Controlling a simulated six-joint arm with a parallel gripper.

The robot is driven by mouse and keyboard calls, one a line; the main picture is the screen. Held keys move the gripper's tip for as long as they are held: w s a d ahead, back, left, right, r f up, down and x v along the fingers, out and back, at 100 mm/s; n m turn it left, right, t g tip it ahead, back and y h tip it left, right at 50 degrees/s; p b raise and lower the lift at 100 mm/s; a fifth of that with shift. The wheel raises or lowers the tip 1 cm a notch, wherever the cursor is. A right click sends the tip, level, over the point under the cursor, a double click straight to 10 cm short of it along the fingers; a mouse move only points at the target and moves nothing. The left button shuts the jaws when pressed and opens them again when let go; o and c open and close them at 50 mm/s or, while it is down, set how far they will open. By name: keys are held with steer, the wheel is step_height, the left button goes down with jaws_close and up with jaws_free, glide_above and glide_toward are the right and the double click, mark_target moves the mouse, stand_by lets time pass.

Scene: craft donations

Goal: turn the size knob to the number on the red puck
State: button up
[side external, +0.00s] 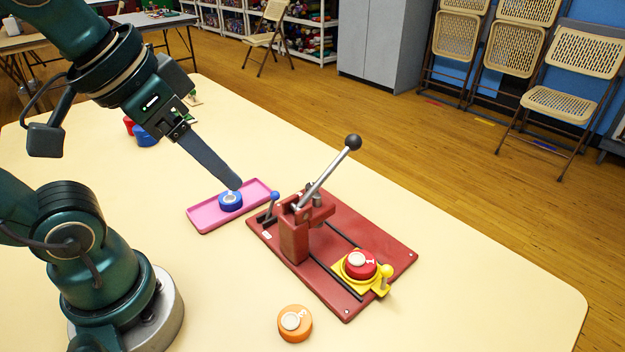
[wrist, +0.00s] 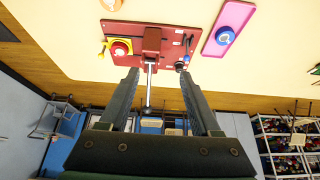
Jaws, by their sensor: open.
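The red puck (side external: 361,264) sits in a yellow holder (side external: 381,287) at the front right of a dark red press base (side external: 400,245). Its pale top mark is too small to read surely. It also shows in the wrist view (wrist: 121,47). A small lever with a blue ball (side external: 275,196) stands at the base's left end, near a white label (side external: 267,235). I cannot tell surely which part is the size knob; no dial number is readable. My gripper (side external: 236,183) is open and empty, above and left of the press. Its two fingers (wrist: 158,80) stand apart in the wrist view.
The press's long handle with a black ball (side external: 353,142) rises to the right of my gripper. A pink tray (side external: 202,222) holds a blue puck (side external: 230,202). An orange puck (side external: 295,323) lies at the front. The table right of the press is clear.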

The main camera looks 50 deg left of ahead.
steer(key=w+a+r+m+g, duration=0.1)
steer(key=w+a+r+m, duration=0.15)
steer(key=w, duration=0.85)
steer(key=m+h, duration=0.1)
steer(key=m, duration=0.1)
glide_above(310, 186)
steer(key=s, duration=0.2)
steer(key=f, duration=1.6)
steer(key=shift+a, duration=0.25)
steer(key=shift+x, duration=2.45)
jaws_close()
